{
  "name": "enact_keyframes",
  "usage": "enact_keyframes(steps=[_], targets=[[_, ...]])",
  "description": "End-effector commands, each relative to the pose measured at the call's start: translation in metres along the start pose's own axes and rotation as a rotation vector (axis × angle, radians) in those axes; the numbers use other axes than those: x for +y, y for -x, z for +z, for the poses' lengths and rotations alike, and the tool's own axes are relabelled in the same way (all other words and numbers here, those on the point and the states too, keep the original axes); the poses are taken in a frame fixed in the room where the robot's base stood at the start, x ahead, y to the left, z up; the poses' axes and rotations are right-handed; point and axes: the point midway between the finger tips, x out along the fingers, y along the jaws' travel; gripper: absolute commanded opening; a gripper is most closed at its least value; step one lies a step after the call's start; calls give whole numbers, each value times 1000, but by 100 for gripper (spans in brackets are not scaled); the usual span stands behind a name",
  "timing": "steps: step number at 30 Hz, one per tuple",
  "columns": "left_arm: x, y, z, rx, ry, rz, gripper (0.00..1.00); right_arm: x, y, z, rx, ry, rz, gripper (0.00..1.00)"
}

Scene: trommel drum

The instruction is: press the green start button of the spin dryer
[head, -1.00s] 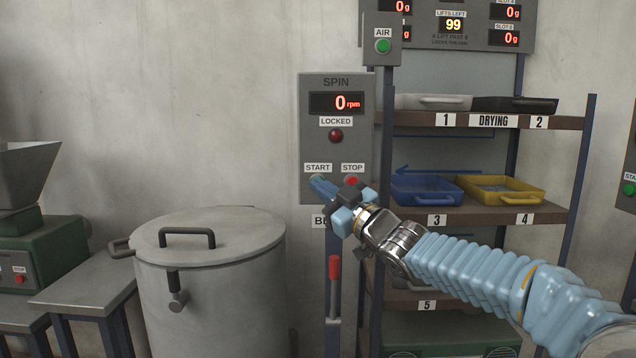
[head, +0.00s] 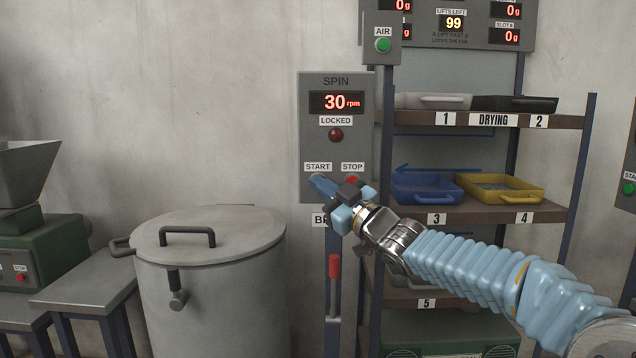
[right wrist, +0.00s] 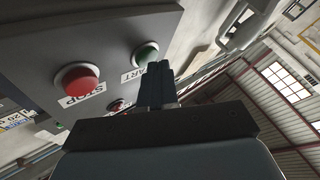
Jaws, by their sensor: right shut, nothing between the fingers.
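The spin dryer's grey control panel (head: 312,130) stands upright at the centre of the head view. Its display (head: 337,102) reads 30 rpm, above a LOCKED label and a dark red lamp (head: 336,135). My right gripper (head: 318,184) is shut and empty, its fingertips at the START button's place and hiding it in the head view. In the right wrist view the green start button (right wrist: 146,53) shows just beyond the fingertips (right wrist: 158,70); whether they touch is unclear. The red stop button (right wrist: 77,79) is beside it. My left gripper is out of view.
A lidded grey drum (head: 210,285) stands left of the panel. A red-handled lever (head: 335,266) is below the panel. The drying rack (head: 470,213) with a blue tray (head: 425,190) and a yellow tray (head: 505,190) stands to the right, behind my arm.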

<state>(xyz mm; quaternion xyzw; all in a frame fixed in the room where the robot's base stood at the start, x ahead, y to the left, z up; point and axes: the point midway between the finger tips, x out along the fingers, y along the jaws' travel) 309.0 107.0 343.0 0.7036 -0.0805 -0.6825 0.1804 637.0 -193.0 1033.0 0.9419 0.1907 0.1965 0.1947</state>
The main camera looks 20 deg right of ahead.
Motion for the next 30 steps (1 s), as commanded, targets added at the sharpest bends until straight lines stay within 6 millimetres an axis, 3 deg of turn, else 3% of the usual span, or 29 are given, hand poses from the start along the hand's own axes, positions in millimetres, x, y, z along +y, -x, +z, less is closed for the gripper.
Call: enact_keyframes(steps=[30], targets=[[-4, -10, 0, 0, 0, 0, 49, -8, 11, -8, -1, -1, 0, 0]])
